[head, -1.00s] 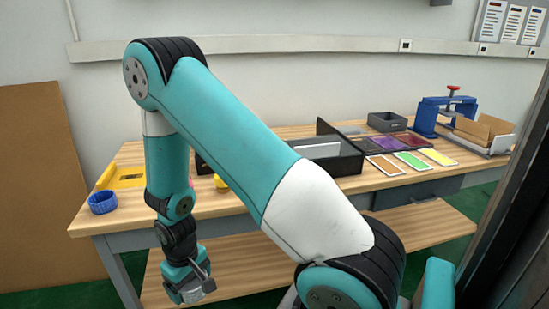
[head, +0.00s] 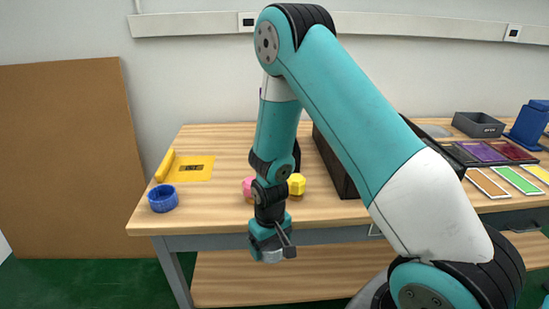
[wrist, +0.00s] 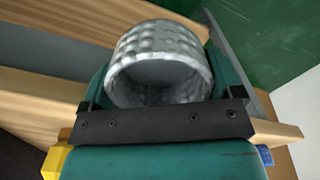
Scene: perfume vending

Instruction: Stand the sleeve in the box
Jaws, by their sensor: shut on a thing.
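My gripper (head: 272,247) hangs in front of the table's front edge, below the tabletop height in the picture. It is shut on a grey, dimpled, ring-shaped sleeve (wrist: 160,50), which sits between the two teal fingers in the wrist view. In the head view only a small grey part of the sleeve (head: 272,256) shows under the gripper. A tall black box (head: 335,165) stands on the table behind my arm, partly hidden. A smaller grey open box (head: 478,124) stands further right at the back. I cannot tell which box the task means.
The wooden table (head: 220,209) holds a blue ring (head: 163,198), a yellow plate (head: 191,168), a pink item (head: 248,186) and a yellow knob-like item (head: 297,184). Coloured cards (head: 517,180) lie at the right. A lower shelf (head: 225,280) runs beneath.

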